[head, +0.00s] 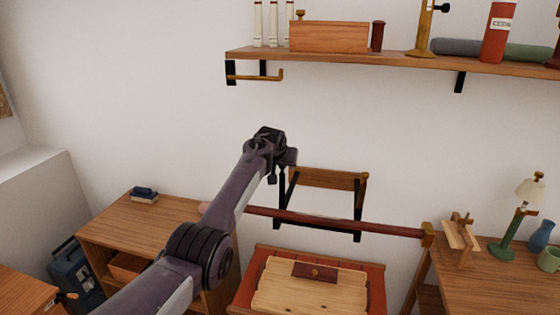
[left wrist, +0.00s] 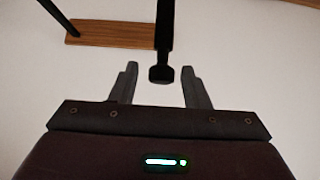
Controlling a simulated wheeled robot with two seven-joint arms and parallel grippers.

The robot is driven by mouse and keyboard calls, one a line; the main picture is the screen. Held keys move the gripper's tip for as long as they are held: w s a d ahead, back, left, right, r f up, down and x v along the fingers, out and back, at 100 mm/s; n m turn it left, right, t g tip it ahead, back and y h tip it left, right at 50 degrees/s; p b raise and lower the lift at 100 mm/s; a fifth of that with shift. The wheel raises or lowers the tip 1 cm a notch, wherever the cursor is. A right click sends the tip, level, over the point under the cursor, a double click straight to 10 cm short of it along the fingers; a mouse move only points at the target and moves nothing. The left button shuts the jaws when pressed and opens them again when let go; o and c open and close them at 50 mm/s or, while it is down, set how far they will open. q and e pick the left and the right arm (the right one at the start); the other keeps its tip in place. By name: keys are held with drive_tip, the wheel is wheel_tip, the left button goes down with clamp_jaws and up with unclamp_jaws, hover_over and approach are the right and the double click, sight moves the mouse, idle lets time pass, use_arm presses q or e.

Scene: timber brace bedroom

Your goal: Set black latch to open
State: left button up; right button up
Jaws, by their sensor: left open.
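A black bar with a thick, blunt end (left wrist: 164,45), likely the black latch, shows in the left wrist view. It crosses the end of a wooden board (left wrist: 110,34). In the head view, a wooden rail (head: 327,179) on the wall has black metal side pieces, and the left one is partly hidden by my arm. My left gripper (head: 281,170) is at the rail's left end. In the left wrist view, its open fingers (left wrist: 163,88) stand either side of the bar's blunt end, with gaps visible. I cannot tell how deep the end sits between them. My right gripper is not in view.
A reddish wooden bar (head: 340,222) runs across below the rail. A chest with a wooden lid (head: 310,288) stands beneath. A loaded wall shelf (head: 400,63) is above. A desk (head: 150,222) is at left, and a table with a lamp (head: 510,235) at right.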

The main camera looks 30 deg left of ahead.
use_arm(q)
drive_tip(key=b+v, duration=0.2)
drive_tip(key=v, duration=0.4)
drive_tip(key=shift+s+r, duration=0.25)
drive_tip(key=shift+d, duration=0.1)
